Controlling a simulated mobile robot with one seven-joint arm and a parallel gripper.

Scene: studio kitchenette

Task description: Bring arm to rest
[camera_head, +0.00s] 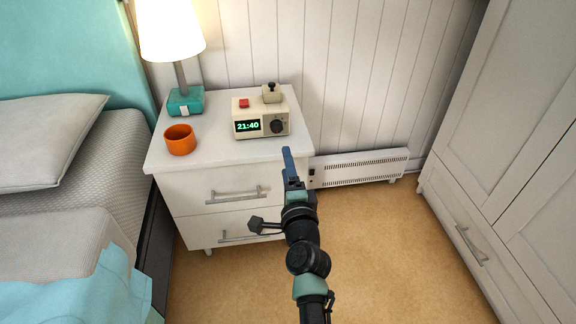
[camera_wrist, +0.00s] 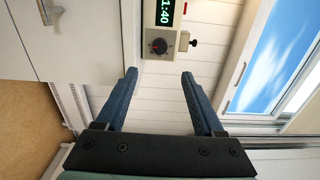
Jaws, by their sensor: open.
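My arm reaches up from the bottom of the head view, with my gripper (camera_head: 289,162) in front of the right front corner of the white nightstand (camera_head: 215,150). In the wrist view my gripper (camera_wrist: 159,75) shows two blue fingers spread apart with nothing between them. The beige alarm clock (camera_head: 261,116), reading 21:40, stands on the nightstand beyond the fingers. Part of the clock, with its dark knob, also shows at the top of the wrist view (camera_wrist: 160,30). My gripper does not appear to touch the clock.
An orange cup (camera_head: 180,140) and a lamp with a teal base (camera_head: 186,102) stand on the nightstand. A bed (camera_head: 60,200) is at left, a white heater (camera_head: 360,168) by the wall, a wardrobe (camera_head: 510,150) at right. The floor between is clear.

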